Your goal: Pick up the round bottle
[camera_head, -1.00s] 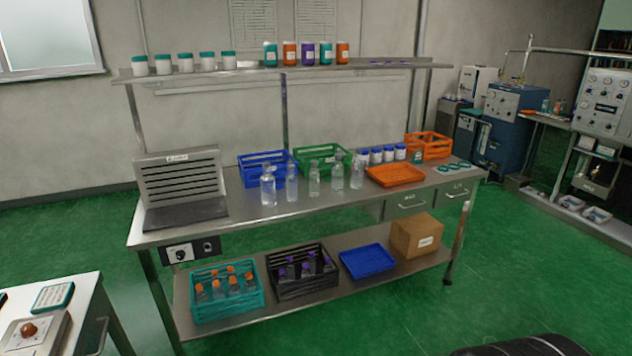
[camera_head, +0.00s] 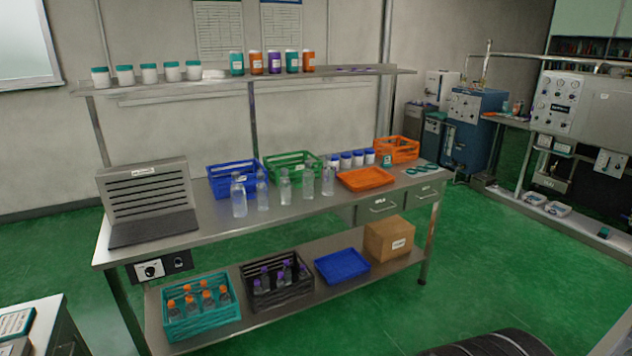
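Several clear bottles stand upright in a loose row on the steel workbench (camera_head: 330,204). The leftmost bottle (camera_head: 239,197) is nearest the front edge. To its right stand a second bottle (camera_head: 262,191), a third bottle (camera_head: 285,188), a fourth bottle (camera_head: 308,184) and, at the right end, another bottle (camera_head: 328,181). They are too small here to tell which one is the round bottle. My gripper is not in view.
A slatted grey unit (camera_head: 150,195) stands left of the bottles. A blue crate (camera_head: 233,168) and green crate (camera_head: 290,161) stand behind them. An orange tray (camera_head: 366,179) lies to the right. A shelf (camera_head: 340,75) spans above. Green floor (camera_head: 480,265) is open in front.

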